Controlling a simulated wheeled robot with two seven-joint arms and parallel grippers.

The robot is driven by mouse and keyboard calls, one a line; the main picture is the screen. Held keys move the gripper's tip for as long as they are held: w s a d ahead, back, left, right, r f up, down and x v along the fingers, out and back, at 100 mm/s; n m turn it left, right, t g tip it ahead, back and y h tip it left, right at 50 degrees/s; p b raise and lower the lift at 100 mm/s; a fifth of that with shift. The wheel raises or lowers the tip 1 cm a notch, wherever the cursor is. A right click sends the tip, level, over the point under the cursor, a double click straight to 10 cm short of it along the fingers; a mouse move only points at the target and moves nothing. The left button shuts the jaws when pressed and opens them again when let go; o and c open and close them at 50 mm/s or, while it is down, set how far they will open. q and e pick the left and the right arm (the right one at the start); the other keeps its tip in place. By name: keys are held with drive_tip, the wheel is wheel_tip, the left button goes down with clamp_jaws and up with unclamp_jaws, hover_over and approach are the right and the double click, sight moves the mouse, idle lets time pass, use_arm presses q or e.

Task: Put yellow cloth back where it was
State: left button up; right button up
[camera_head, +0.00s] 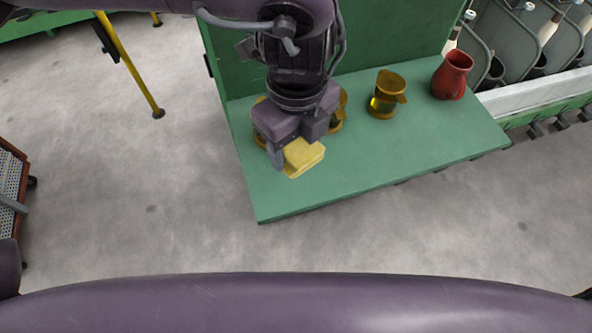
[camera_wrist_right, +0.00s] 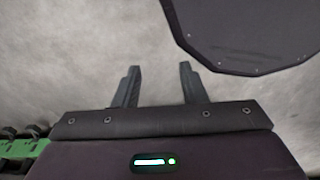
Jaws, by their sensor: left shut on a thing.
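The yellow cloth (camera_head: 303,157) is a folded, block-like piece in the head view. My left gripper (camera_head: 288,158) is shut on it and holds it over the left part of the green bench top (camera_head: 385,155). I cannot tell whether the cloth touches the bench. My right gripper (camera_wrist_right: 155,88) shows only in the right wrist view. Its two fingers are apart with nothing between them, above bare grey floor.
Amber glass vessels stand on the bench: one (camera_head: 383,105) is clear, others (camera_head: 342,100) are partly hidden behind my left gripper. A red jug (camera_head: 452,76) stands at the right end. A spinning machine (camera_head: 530,50) is beyond. The bench front is clear.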

use_arm(q)
hover_over(297, 185)
wheel_tip(297, 185, down, 5)
drive_tip(key=shift+f, duration=0.85)
wheel_tip(297, 185, down, 3)
drive_tip(key=shift+p, duration=0.4)
drive_tip(key=shift+f, duration=0.25)
use_arm(e)
drive_tip(key=shift+s+a+r, duration=0.2)
drive_tip(key=shift+s, duration=0.2)
drive_tip(key=shift+s+a+r, duration=0.2)
drive_tip(key=shift+s, duration=0.15)
use_arm(q)
drive_tip(key=o, duration=0.9)
use_arm(e)
drive_tip(key=shift+d, duration=0.2)
